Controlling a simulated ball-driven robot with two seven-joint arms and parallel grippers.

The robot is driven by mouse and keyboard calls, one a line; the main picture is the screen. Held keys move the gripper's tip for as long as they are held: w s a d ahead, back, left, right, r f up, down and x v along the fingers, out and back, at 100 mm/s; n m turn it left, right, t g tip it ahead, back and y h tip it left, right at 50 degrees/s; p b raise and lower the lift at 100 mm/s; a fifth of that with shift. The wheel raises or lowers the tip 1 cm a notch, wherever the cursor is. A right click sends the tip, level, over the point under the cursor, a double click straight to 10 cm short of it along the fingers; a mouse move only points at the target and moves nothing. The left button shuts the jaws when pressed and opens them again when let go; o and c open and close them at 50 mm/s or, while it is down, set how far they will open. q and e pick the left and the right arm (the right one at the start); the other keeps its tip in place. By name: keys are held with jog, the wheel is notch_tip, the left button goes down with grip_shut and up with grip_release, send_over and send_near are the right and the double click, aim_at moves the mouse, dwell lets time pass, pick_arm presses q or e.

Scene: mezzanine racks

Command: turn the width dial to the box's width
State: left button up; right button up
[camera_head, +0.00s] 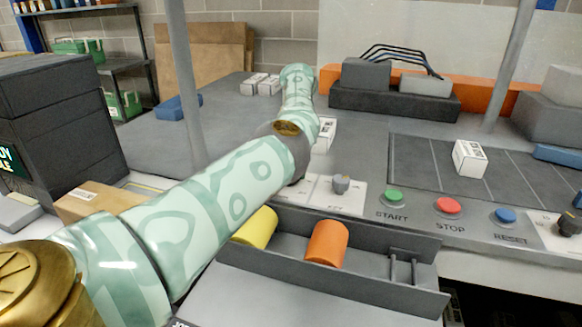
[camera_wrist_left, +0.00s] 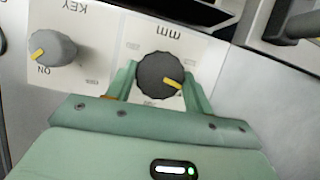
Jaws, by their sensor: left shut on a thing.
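The width dial (camera_wrist_left: 158,76) is a dark round knob on a white plate marked "mm" in the left wrist view. Its yellow pointer mark faces right and slightly down in that view. My left gripper (camera_wrist_left: 160,84) is shut on this dial, with one green finger on each side. In the head view my own arm hides the dial and the gripper. A brown cardboard box (camera_head: 98,201) with a label lies at the left, partly behind my arm. My right gripper is in neither view.
The grey key knob (camera_wrist_left: 53,48) is beside the dial and also shows in the head view (camera_head: 341,184). Green START (camera_head: 394,195), red STOP (camera_head: 447,206) and blue RESET (camera_head: 506,216) buttons line the panel. A grey tray (camera_head: 385,291) holds yellow and orange pieces.

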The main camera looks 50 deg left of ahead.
pick_arm(q)
jog(key=n+t+h, duration=0.1)
jog(key=n, duration=0.2)
jog(key=shift+n, duration=0.4)
jog(key=n+t, duration=0.1)
jog(key=n, duration=0.1)
jog(key=shift+s+a+n+h+b, duration=0.1)
jog(key=shift+s+n+h+b, duration=0.05)
jog(key=shift+n+h+b, duration=0.25)
jog(key=shift+n+t, duration=0.4)
jog(key=shift+n, duration=0.4)
jog(key=o, duration=1)
jog(key=shift+c, duration=0.2)
